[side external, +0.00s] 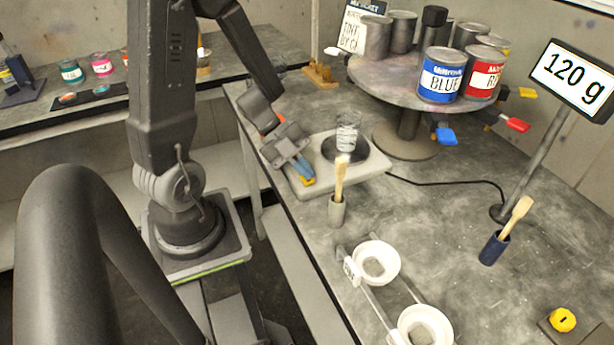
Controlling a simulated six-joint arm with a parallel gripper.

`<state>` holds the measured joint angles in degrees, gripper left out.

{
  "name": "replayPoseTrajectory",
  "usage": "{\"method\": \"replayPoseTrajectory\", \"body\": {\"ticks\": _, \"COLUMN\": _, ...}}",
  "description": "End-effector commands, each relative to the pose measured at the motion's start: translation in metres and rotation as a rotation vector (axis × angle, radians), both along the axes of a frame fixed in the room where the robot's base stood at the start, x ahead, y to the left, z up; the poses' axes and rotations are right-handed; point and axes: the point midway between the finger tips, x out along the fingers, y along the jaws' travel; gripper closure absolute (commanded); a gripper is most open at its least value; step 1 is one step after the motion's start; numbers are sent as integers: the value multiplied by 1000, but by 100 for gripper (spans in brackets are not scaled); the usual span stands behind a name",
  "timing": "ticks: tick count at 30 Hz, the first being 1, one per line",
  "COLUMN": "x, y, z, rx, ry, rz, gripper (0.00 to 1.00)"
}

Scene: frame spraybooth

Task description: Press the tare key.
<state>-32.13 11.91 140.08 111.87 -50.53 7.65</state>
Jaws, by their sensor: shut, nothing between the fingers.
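A pale scale (356,180) with a dark round pan (331,152) sits on the grey bench. A clear glass (348,130) stands on the pan. The screen (574,78) on a post at the right reads 120 g. My gripper (303,168) is shut and empty, angled down over the scale's near left corner, beside the pan. A blue piece and a yellow piece (308,182) show at its tip. The tare key is not clearly made out; the gripper covers much of that corner. I cannot tell whether the tip touches the scale.
A brush stands in a grey holder (337,212) just in front of the scale, another in a dark blue holder (494,248). A round stand (385,88) with several cans, including blue and red ones, rises behind. Two white-rimmed cups (376,263) sit in front. A cable (440,184) crosses the bench.

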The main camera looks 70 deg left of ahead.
Motion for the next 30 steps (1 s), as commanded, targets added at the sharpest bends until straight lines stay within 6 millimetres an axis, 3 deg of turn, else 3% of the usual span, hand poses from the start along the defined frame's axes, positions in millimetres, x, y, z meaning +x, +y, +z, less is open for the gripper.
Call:
{"method": "replayPoseTrajectory", "body": {"ticks": 14, "x": 0, "y": 0, "z": -2, "rx": 1, "ry": 1, "rz": 1, "gripper": 100}}
{"method": "replayPoseTrajectory", "body": {"ticks": 30, "x": 0, "y": 0, "z": 15, "rx": 1, "ry": 1, "rz": 0, "gripper": 100}}
